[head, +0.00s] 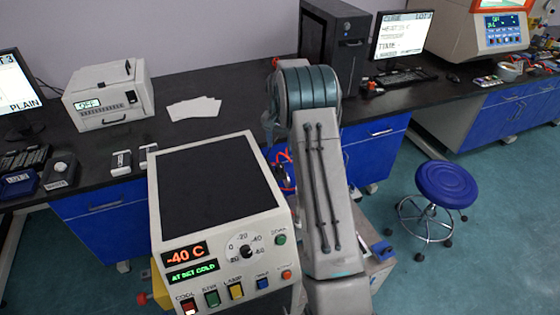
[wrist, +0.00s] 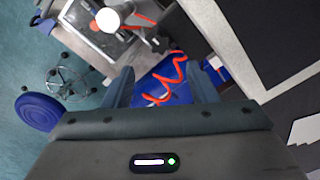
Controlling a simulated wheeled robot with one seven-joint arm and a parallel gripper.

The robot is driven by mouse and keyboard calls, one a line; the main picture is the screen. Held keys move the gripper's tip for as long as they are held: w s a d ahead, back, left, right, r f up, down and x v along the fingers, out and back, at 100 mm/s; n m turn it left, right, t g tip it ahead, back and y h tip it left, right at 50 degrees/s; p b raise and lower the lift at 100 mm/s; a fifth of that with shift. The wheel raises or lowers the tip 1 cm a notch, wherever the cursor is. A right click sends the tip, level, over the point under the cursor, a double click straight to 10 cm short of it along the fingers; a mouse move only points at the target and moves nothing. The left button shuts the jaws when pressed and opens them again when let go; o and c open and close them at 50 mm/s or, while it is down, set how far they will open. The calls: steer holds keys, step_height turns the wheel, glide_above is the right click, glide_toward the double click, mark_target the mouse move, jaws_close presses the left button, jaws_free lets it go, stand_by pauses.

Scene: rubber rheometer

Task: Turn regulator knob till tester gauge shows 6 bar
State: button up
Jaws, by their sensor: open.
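My gripper (wrist: 163,82) is open and empty in the wrist view, its two fingers apart with a red coiled hose (wrist: 166,84) and a blue panel visible beyond them. In the head view my arm hides most of the gripper. A pale round-ended part (wrist: 108,19) stands near the top of the wrist view; I cannot tell whether it is the regulator knob or the gauge. No gauge reading in bar is legible. The coiled hose also shows in the head view (head: 286,178), beside my arm.
A beige machine (head: 222,225) reading -40 C, with a dial and several buttons, stands in front, left of my arm. A black bench (head: 235,85) carries a white printer-like unit (head: 108,93), papers and a monitor (head: 402,36). A blue stool (head: 446,184) stands on the right floor.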

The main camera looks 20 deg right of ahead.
mark_target(280, 165)
step_height(280, 165, down, 9)
steer(key=shift+f+p, duration=0.2)
steer(key=shift+p, duration=0.75)
steer(key=c, duration=1)
